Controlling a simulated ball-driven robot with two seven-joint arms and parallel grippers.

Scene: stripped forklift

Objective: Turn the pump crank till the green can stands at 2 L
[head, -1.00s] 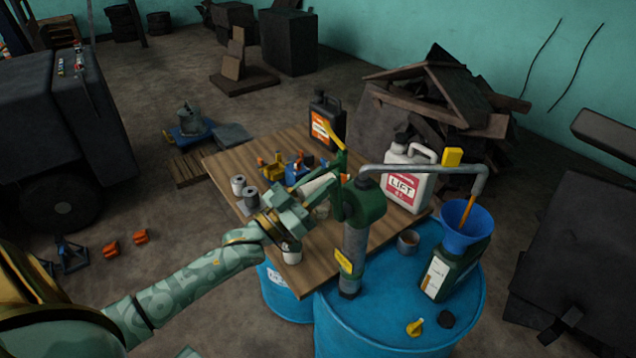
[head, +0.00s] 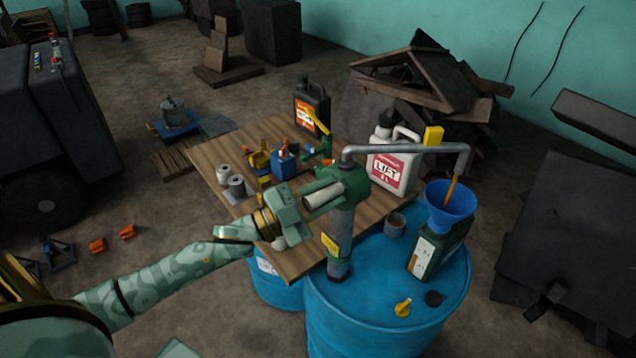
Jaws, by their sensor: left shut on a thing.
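The green hand pump (head: 345,188) stands on a blue drum, its grey pipe (head: 405,149) reaching right over a blue funnel (head: 447,205). A thin yellow-orange stream (head: 451,188) shows between spout and funnel. The funnel sits in the green can (head: 428,254), which stands upright on the drum. The can has a pale strip on its side; I cannot read a level. My left gripper (head: 315,198) is shut on the pale grip of the crank (head: 323,196), just left of the pump head. The crank arm is mostly hidden. My right gripper is not in view.
The wooden table (head: 205,152) holds a white LIFT jug (head: 391,160), a black can (head: 312,104), grey spools (head: 236,185) and small parts. A grey cup (head: 395,225), a yellow piece (head: 402,307) and a dark cap (head: 433,298) lie on the blue drum (head: 375,268).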

